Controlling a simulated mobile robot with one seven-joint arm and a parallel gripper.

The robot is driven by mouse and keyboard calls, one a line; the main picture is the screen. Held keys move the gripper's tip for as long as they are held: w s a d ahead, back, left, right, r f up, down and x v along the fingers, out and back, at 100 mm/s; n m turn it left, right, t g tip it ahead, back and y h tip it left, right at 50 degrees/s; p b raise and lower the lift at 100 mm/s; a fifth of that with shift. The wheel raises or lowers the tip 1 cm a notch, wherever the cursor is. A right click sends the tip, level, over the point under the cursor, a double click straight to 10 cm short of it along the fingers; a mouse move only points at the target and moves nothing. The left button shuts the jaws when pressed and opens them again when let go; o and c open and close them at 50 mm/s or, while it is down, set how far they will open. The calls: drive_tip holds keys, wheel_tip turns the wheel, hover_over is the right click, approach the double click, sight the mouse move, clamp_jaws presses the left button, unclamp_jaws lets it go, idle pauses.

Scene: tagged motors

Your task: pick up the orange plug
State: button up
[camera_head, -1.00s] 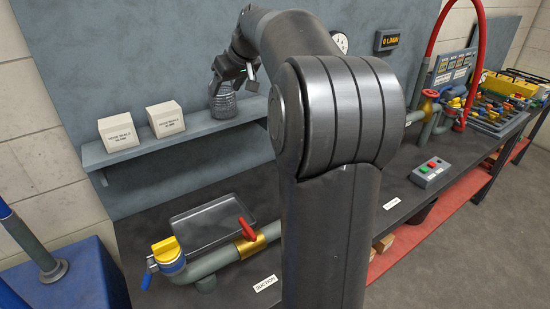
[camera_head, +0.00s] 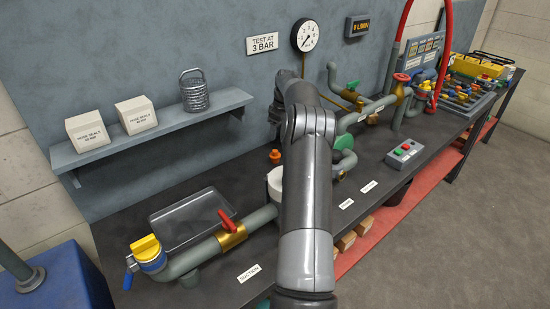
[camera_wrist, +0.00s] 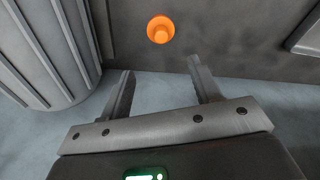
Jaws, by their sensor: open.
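The orange plug (camera_head: 275,156) shows in the head view on the bench near the back panel, left of my arm. In the wrist view the orange plug (camera_wrist: 160,30) stands on the dark bench top, seen from above, beyond the fingertips and roughly centred between them. My gripper (camera_wrist: 160,66) is open and empty, with a gap between it and the plug. In the head view my arm hides most of the gripper and part of the bench around the plug.
A large ribbed grey body (camera_wrist: 45,50) stands close on the left in the wrist view. A gauge (camera_head: 305,35) hangs behind.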

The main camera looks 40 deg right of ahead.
sight(275, 151)
drive_tip(key=shift+g, duration=0.3)
drive_tip(key=f, duration=1.2)
drive_tip(key=shift+w+a, duration=0.35)
drive_tip(key=shift+w, duration=0.05)
drive_tip(key=shift+r, duration=0.1)
drive_tip(key=shift+c, duration=0.6)
drive_tip(key=c, duration=0.7)
